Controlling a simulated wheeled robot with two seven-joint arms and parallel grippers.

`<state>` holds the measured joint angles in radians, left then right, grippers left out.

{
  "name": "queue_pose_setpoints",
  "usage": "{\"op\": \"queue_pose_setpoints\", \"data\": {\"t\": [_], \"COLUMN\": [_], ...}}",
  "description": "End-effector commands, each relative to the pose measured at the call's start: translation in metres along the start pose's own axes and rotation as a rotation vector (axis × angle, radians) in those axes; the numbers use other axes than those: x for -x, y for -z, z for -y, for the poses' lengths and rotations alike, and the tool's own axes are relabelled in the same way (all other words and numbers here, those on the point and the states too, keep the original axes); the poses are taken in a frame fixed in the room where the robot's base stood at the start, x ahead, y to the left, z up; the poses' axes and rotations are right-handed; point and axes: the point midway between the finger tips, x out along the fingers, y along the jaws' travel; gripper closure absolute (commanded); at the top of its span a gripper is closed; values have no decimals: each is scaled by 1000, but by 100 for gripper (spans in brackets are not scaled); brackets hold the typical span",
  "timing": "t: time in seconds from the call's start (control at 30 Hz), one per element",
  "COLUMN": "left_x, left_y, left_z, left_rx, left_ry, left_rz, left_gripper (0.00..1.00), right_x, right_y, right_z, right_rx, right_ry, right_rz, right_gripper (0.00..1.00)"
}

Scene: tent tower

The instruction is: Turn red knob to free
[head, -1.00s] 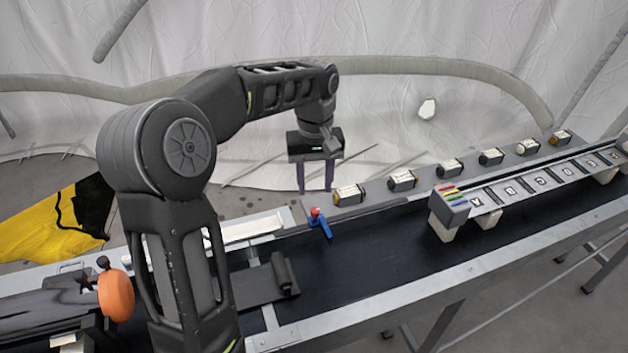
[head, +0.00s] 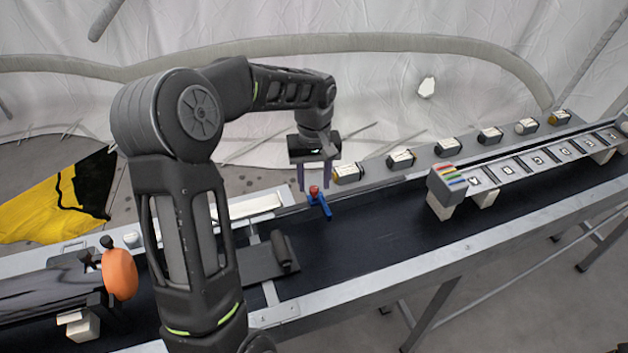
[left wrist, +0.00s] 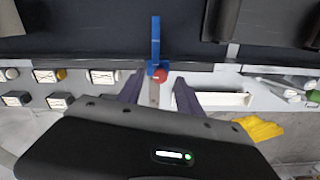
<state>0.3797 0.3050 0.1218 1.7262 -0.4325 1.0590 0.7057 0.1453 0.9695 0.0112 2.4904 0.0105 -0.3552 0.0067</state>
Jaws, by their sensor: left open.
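The red knob (head: 313,191) sits on top of a blue lever piece (head: 321,204) at the far edge of the dark conveyor. In the left wrist view the red knob (left wrist: 160,76) and the blue piece (left wrist: 155,45) lie just ahead of the fingers, in line with the gap between them. My left gripper (head: 314,187) is open, pointing down, with its fingers close to the knob. In the left wrist view the left gripper (left wrist: 158,92) shows a finger on either side of the gap. I cannot tell whether a finger touches the knob. My right gripper is not in view.
Several small labelled blocks (head: 400,160) line the far ledge to the right. A grey block with coloured stripes (head: 447,184) stands on the conveyor (head: 380,215) at right. A dark roller (head: 283,252) and an orange disc (head: 119,274) are at left.

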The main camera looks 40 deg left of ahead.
Motion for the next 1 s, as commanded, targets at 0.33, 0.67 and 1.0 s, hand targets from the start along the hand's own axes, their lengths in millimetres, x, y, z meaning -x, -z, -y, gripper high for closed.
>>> {"op": "queue_pose_setpoints", "data": {"t": [0.33,0.67,1.0], "left_x": [-12,-12,-12], "left_y": [0,0,0], "left_z": [0,0,0], "left_rx": [0,0,0], "left_ry": [-1,-1,-1], "left_rz": [0,0,0], "left_gripper": [58,79,100], "right_x": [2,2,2], "right_y": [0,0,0], "right_z": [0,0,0], "right_rx": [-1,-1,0], "right_ry": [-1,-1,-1], "right_rz": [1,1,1], "right_gripper": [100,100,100]}}
